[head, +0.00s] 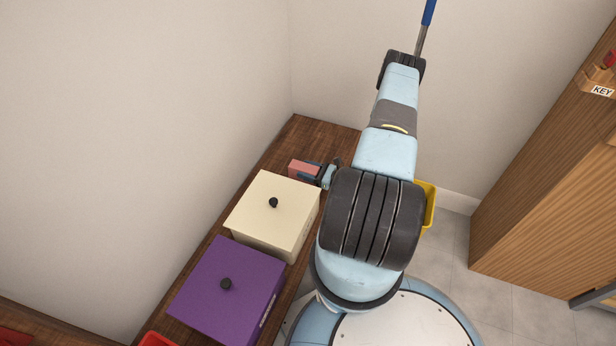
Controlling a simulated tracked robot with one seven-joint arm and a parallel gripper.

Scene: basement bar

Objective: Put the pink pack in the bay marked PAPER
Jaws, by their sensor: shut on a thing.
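The pink pack (302,168) shows as a small pinkish-red block over the far part of the dark wooden counter, just beyond the cream box. My gripper (315,173) is at its right side, shut on it. My arm hides part of the gripper. I cannot tell whether the pack touches the counter or is held a little above it. No bay marked PAPER shows in this view.
A cream box (272,216) and a purple box (230,291), both with black knobs, stand on the counter (305,137). A red object (160,340) shows at the bottom edge. A yellow container (429,203) is partly behind my arm. A wooden cabinet (555,160) with a KEY label stands right.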

